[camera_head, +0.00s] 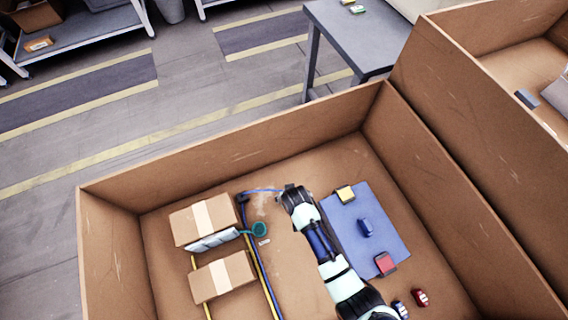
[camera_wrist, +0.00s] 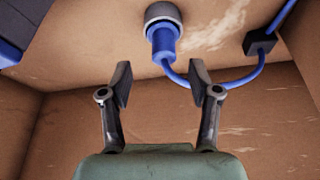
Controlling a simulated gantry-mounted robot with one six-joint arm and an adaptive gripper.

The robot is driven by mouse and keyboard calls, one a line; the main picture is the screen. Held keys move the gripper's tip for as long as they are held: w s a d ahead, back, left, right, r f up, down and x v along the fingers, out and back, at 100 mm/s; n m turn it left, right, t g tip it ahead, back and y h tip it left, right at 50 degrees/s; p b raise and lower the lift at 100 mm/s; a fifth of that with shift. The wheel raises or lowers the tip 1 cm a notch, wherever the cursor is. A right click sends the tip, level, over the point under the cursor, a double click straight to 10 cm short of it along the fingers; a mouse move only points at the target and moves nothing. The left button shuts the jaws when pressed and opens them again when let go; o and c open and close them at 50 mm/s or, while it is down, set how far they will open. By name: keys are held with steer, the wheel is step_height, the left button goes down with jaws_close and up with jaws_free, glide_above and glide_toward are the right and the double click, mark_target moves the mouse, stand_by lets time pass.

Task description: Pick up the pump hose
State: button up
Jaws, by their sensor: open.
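The blue pump hose (camera_wrist: 242,78) shows in the wrist view. It curves from a thick blue end piece (camera_wrist: 162,45) with a grey round collar (camera_wrist: 162,14) over to a dark block (camera_wrist: 261,42) at the right. In the head view the hose (camera_head: 262,190) is a thin blue line left of my gripper (camera_head: 288,192). In the wrist view my gripper (camera_wrist: 160,82) is open, with nothing between its fingers. The blue end piece appears beyond the fingertips, centred between them; the exact gap is unclear. In the head view my arm hides the end piece.
I am inside a large brown box with high walls (camera_head: 250,138). A blue mat (camera_head: 350,210) with yellow, blue and red blocks lies right of my arm. Two cartons (camera_head: 203,220) (camera_head: 222,277) and a teal ring-shaped thing (camera_head: 259,230) lie to the left. Small red and blue items lie at the lower right.

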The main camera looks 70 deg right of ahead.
steer(key=shift+x, duration=0.8)
steer(key=shift+w+d, duration=0.1)
steer(key=b+x, duration=0.4)
steer(key=x, duration=0.1)
steer(key=shift+w, duration=0.2)
steer(key=shift+r, duration=0.1)
jaws_close()
steer(key=shift+r, duration=0.1)
step_height(320, 180, up, 20)
steer(key=p, duration=1)
